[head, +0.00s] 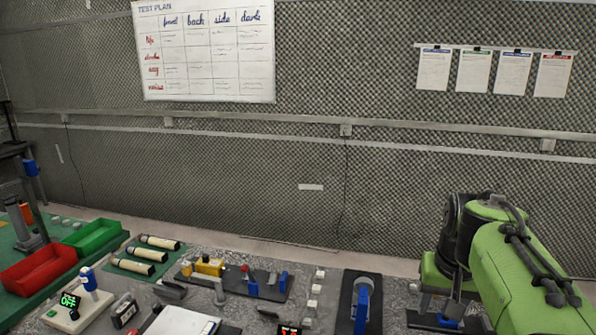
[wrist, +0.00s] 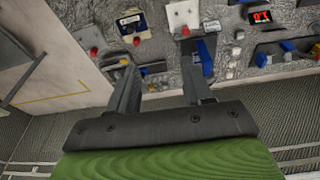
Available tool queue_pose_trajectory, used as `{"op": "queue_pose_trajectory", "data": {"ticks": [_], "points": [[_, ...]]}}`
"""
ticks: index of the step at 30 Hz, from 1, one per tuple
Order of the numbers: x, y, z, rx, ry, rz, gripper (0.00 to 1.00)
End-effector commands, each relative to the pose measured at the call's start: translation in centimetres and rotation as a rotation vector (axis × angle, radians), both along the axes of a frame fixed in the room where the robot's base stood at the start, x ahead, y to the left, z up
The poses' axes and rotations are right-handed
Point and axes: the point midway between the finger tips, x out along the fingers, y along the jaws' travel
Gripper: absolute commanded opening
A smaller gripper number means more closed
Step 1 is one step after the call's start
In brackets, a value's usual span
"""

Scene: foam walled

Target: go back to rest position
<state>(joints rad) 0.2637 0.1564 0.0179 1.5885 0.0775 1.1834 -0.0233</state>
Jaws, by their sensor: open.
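My gripper (wrist: 160,92) shows in the wrist view with its two dark fingers spread apart and nothing between them.
On the bench are a dark board with a blue clamp (head: 361,300), a yellow block (head: 209,266), several cream cylinders (head: 148,254) and a box reading OFF (head: 75,312). Red (head: 38,270) and green (head: 97,237) bins stand at left. A foam wall (head: 230,170) rises behind.

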Motion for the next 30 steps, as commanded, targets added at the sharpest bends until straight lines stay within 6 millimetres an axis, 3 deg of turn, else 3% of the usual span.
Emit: {"op": "queue_pose_trajectory", "data": {"ticks": [3,6,12,15,20,30], "points": [[-4.6,3.3,1.4,-0.017,-0.061,0.069,0.5],[-8.6,5.6,1.6,-0.027,-0.112,0.123,0.5],[-16.4,9.0,-0.5,-0.032,-0.213,0.231,0.5],[-19.1,10.0,-2.1,-0.03,-0.253,0.271,0.5],[-21.0,10.6,-3.5,-0.026,-0.28,0.301,0.5],[-21.1,10.6,-3.6,-0.026,-0.28,0.302,0.5]]}}
